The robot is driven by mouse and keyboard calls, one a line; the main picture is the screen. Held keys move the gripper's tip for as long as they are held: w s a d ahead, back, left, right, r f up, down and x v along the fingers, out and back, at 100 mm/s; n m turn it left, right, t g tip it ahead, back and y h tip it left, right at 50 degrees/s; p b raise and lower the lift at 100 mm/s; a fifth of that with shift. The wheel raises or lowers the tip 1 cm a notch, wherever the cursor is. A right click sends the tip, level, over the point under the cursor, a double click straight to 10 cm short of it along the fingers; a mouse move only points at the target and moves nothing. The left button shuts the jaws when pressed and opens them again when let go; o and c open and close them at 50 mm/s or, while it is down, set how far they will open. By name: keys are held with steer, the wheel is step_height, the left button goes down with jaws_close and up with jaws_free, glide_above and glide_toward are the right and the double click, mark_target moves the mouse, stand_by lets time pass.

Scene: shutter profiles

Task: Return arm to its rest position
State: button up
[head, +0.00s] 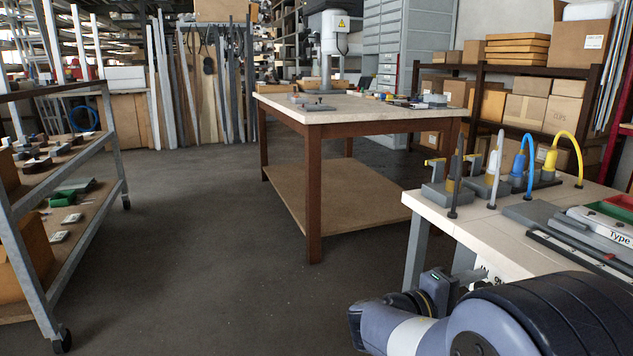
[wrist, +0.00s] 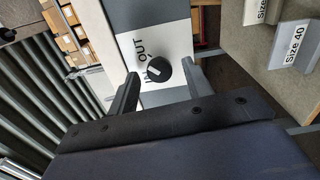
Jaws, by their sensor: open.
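My arm reaches in from the lower right of the head view, low beside the near white-topped table (head: 470,219). My gripper (wrist: 160,68) shows in the wrist view with its two dark fingers apart. Nothing is held between them. A black knob (wrist: 157,73) on a white panel marked IN and OUT shows in the gap between the fingers. I cannot tell how far beyond the fingertips it is. In the head view the gripper is partly cut off by the arm and the table edge.
The near table carries clamps with blue and yellow hoses (head: 520,163) and a label reading Type. A wooden workbench (head: 330,117) stands mid-room, a shelf trolley (head: 96,160) at left. Dark floor between is clear. Profiles labelled Size 40 (wrist: 292,45) show at right in the wrist view.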

steer(key=shift+n+p, duration=8.5)
steer(key=shift+p, duration=1.5)
steer(key=shift+f, duration=0.1)
steer(key=shift+s, duration=0.15)
